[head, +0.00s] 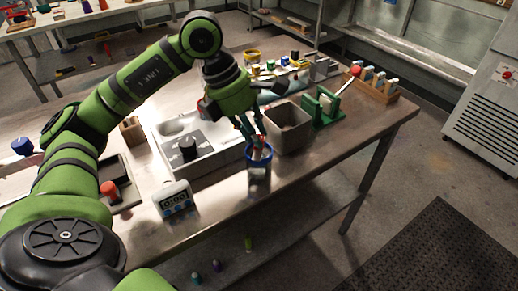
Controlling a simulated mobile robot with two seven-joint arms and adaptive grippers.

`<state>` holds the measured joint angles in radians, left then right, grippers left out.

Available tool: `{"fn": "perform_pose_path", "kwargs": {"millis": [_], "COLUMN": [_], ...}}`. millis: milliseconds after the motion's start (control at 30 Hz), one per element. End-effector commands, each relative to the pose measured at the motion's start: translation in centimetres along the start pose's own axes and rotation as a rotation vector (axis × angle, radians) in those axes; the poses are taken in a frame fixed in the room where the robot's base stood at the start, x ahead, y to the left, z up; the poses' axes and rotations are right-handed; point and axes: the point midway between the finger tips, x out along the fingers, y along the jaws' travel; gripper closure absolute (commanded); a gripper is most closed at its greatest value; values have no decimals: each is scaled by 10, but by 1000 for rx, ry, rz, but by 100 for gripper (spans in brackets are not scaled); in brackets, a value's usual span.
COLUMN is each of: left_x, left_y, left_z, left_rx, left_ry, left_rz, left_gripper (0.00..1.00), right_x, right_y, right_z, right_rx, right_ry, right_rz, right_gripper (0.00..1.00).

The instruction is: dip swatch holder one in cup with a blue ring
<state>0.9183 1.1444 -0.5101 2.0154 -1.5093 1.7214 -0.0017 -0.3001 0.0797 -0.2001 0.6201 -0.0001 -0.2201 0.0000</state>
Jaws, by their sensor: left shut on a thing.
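My left gripper (255,138) is shut on a small swatch holder (261,144), of which a reddish part shows between the fingers. The fingers point down, right over the cup with a blue ring (259,175), near the table's front edge. The lower end of the holder is at the cup's mouth and seems to be inside it. The rim and the fingers hide how deep it is. No number can be read on the holder. My right gripper is not in view.
A grey square bin (289,131) stands close right of the cup, with a green stand (322,106) beyond. A wooden rack (376,91) holds several pieces at the far right. A white timer (174,200) and a pale tray with a black knob (215,158) are left.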

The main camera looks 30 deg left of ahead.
Motion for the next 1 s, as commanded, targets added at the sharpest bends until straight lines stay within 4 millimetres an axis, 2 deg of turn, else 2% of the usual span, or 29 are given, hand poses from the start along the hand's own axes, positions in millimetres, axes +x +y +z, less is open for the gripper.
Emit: {"fn": "perform_pose_path", "kwargs": {"millis": [200,600,1000], "left_x": [-6,3,-6], "left_y": [-1,0,-1], "left_z": [2,-1,2], "left_rx": [-1,0,-1], "left_ry": [0,0,0], "left_rz": [0,0,0], "left_gripper": [100,100,100], "right_x": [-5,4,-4], "right_y": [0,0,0], "right_z": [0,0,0], "right_rx": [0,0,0], "right_ry": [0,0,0], "right_rz": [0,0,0], "right_gripper": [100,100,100]}}
